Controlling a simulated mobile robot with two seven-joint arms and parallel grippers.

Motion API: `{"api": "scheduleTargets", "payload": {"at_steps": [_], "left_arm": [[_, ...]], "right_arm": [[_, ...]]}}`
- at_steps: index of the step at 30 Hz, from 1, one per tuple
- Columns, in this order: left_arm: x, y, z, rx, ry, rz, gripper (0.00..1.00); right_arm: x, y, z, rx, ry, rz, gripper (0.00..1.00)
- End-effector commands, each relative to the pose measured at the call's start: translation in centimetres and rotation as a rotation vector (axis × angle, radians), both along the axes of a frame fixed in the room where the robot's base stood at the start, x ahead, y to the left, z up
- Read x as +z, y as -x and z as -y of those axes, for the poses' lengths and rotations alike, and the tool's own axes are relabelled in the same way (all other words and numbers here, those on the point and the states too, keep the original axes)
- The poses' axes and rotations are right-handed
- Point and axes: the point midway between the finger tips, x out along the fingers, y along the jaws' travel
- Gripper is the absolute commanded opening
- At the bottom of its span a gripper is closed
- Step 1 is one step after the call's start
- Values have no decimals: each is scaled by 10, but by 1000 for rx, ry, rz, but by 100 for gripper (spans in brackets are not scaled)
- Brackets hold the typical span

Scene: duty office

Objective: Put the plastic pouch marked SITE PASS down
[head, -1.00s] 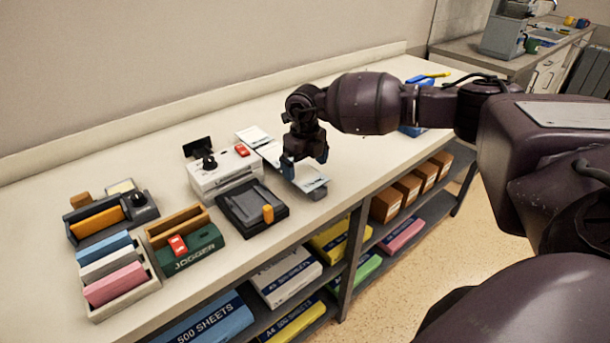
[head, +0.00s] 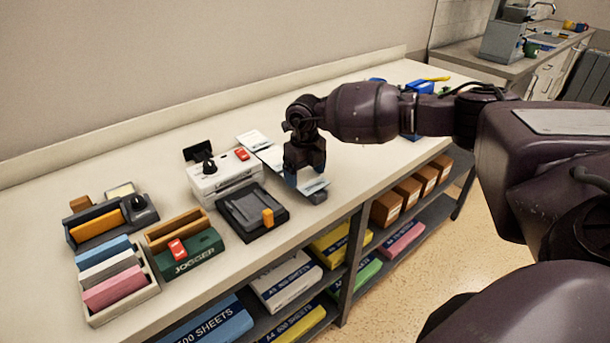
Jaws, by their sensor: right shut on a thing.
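My right gripper (head: 304,178) points down over the counter, just right of the black tray with the orange tab. It is shut on a pale, flat pouch (head: 315,187), whose near end sticks out below the fingers. The print on the pouch is too small to read. The fingers hide much of it, and I cannot tell whether it touches the counter. A small grey block (head: 318,197) shows just under its near end. My left gripper is not in view.
A white machine (head: 225,176), a black tray (head: 250,212), a green JOGGER box (head: 188,255) and a paper rack (head: 119,288) stand to the left. White sheets (head: 254,140) lie behind the gripper. The counter's front edge is close. Bare counter (head: 375,165) lies to the right.

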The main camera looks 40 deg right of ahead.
Motion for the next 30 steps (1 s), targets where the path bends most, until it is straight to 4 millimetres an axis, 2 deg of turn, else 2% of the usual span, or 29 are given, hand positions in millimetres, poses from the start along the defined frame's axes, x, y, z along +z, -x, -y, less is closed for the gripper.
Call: {"api": "scheduleTargets", "payload": {"at_steps": [5,8,15,21,25,30], "left_arm": [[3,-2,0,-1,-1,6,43],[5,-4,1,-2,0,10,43],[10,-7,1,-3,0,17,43],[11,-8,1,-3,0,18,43],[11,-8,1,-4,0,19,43],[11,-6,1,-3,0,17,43]], "right_arm": [[23,-1,0,0,1,5,58],[43,-1,0,-1,1,5,58],[106,-1,1,0,2,6,58],[152,-1,0,0,1,5,58],[175,-1,0,0,1,4,58],[192,0,0,0,0,2,58]]}}
